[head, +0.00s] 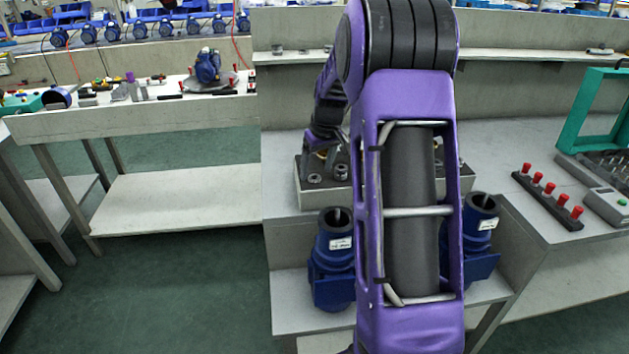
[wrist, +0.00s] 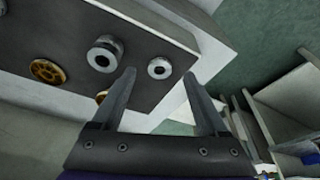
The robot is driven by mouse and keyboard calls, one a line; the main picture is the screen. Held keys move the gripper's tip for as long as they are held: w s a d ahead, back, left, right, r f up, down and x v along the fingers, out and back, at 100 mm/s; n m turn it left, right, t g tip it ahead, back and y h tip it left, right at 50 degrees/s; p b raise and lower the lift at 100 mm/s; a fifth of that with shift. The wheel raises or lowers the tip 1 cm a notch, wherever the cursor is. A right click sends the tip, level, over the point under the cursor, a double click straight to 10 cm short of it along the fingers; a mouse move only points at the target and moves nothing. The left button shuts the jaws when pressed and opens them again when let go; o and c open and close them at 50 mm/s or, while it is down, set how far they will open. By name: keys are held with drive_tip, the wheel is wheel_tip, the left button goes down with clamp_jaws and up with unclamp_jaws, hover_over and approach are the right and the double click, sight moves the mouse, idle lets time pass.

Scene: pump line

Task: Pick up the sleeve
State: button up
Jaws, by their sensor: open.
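Two silver ring-shaped metal parts sit on a dark-topped block in the wrist view: a larger flanged one (wrist: 105,53) and a smaller one (wrist: 159,67). I cannot tell for sure which is the sleeve. My gripper (wrist: 159,74) is open and empty. In the wrist view the smaller ring shows between its fingertips and the larger one just left of the left finger. I cannot tell how far the fingers are from the rings. In the head view two silver rings (head: 314,179) show on the block (head: 318,199), below my gripper; my arm hides much of the block.
Brass parts (wrist: 47,72) sit on the same block. Blue pump housings (head: 334,258) stand on a lower shelf on both sides of my arm. A rack of red-topped pieces (head: 547,197) and a green frame (head: 590,115) are at the right. A side table (head: 150,120) stands left.

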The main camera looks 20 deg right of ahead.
drive_tip(key=shift+x, duration=0.8)
drive_tip(key=shift+c, duration=0.2)
clamp_jaws()
drive_tip(key=shift+r, duration=0.1)
